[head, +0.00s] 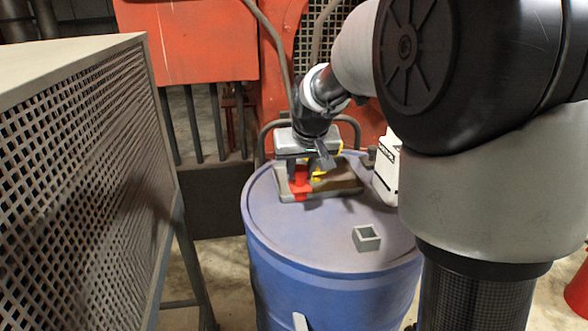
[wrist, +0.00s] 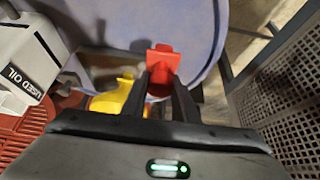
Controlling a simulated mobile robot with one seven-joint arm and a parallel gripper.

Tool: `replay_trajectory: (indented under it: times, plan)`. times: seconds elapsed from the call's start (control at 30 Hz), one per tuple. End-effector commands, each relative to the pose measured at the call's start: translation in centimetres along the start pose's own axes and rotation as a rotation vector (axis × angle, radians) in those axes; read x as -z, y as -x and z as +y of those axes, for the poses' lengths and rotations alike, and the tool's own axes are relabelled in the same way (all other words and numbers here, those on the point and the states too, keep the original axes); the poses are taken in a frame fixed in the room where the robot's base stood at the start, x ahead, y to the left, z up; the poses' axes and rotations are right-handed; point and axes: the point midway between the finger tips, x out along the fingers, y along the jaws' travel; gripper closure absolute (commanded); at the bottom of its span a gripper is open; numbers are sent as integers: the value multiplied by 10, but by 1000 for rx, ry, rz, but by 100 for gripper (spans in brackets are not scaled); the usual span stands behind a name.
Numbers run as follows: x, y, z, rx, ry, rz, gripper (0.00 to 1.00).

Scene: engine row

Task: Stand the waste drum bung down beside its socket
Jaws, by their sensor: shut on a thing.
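My gripper (wrist: 161,80) is shut on a red piece (wrist: 162,62), which I take to be the bung. The red piece shows between the fingertips in the wrist view and below my gripper (head: 312,160) in the head view (head: 300,183). It is over or at a grey-brown tray (head: 345,182) on top of the blue drum (head: 330,290); I cannot tell whether it touches the tray. A small grey square block with an open hollow top (head: 366,238), perhaps the socket, sits on the drum lid nearer the camera, apart from the gripper.
A yellow piece (head: 318,173) is close beside my fingers, also in the wrist view (wrist: 112,98). A white "USED OIL" container (wrist: 28,58) stands at the drum's right side (head: 387,172). A perforated metal cabinet (head: 90,150) is at left. The front of the drum lid is mostly clear.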

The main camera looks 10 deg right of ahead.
Motion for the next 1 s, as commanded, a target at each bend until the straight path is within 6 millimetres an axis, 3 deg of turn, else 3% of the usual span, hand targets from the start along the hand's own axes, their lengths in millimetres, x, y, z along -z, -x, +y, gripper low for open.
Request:
replay_trajectory:
  times: [0.6,1.0]
  plan:
    - [-31,-53,0,0,1,0,97]
    - [-32,-56,0,0,1,0,97]
